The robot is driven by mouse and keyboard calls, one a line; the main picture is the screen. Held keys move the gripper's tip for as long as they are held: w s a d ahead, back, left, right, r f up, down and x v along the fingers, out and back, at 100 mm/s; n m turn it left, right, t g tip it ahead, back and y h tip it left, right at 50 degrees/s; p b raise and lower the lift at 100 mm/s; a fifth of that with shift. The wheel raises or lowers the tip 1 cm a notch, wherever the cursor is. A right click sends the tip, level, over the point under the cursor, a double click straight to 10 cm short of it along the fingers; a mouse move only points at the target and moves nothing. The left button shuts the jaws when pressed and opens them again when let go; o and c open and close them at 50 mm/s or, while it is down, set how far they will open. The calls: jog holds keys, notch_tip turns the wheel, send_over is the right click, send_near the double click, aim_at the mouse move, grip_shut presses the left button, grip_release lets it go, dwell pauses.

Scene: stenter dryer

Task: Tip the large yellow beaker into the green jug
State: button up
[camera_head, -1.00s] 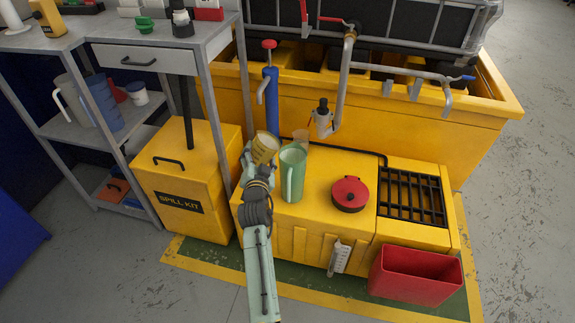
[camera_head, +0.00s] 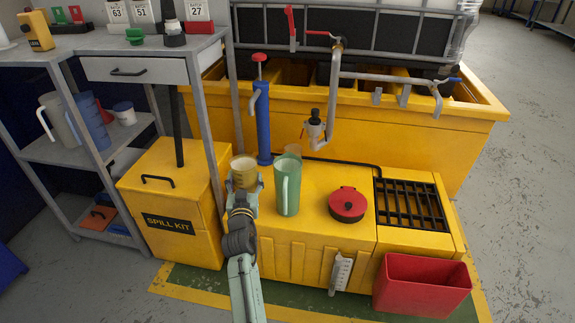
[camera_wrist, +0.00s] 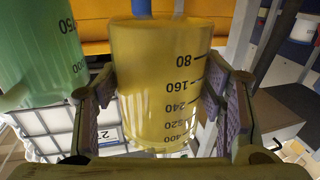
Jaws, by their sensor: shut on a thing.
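The large yellow beaker (camera_head: 244,172) is held in my gripper (camera_head: 243,190) and looks roughly upright, just left of the green jug. In the wrist view the beaker (camera_wrist: 160,85) sits between the two fingers, which press on its sides, and its black volume marks show. The green jug (camera_head: 288,190) stands upright on the yellow unit, its handle towards the camera. Part of the jug (camera_wrist: 40,55) shows at the left of the wrist view, apart from the beaker.
A small tan cup (camera_head: 293,149) stands behind the jug. A blue pump (camera_head: 262,125) rises behind the beaker. A red round can (camera_head: 347,204) and a black grate (camera_head: 410,205) lie to the right. A spill kit box (camera_head: 175,200) and grey shelf (camera_head: 150,68) stand left.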

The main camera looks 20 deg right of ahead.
aim_at(243, 174)
notch_tip(243, 174, up, 5)
jog(key=p, duration=0.4)
jog(key=shift+f, duration=0.1)
